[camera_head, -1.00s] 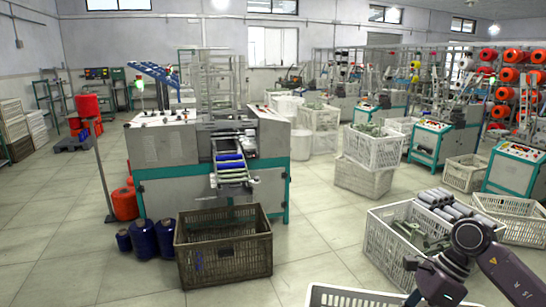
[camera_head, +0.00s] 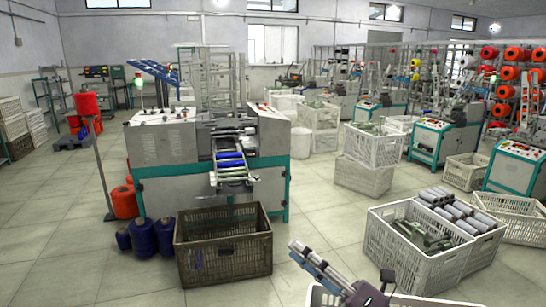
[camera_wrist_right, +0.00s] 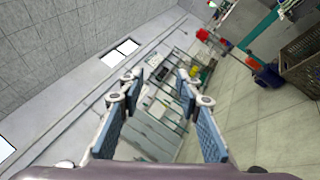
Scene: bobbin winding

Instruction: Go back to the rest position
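My right gripper (camera_head: 306,254) is at the bottom middle of the head view, in front of the white crate at the bottom edge and right of the brown crate. It points up and to the left. In the right wrist view its two blue-padded fingers (camera_wrist_right: 160,95) stand apart with nothing between them, so it is open and empty. Only the wrist and gripper of my right arm show in the head view. My left gripper is not in view.
The winding machine (camera_head: 170,150) stands behind a brown crate (camera_head: 222,262). A white crate (camera_head: 430,268) with grey tubes and green parts is at the right. Another white crate's rim (camera_head: 322,297) is at the bottom edge. Bare floor (camera_head: 325,215) lies between.

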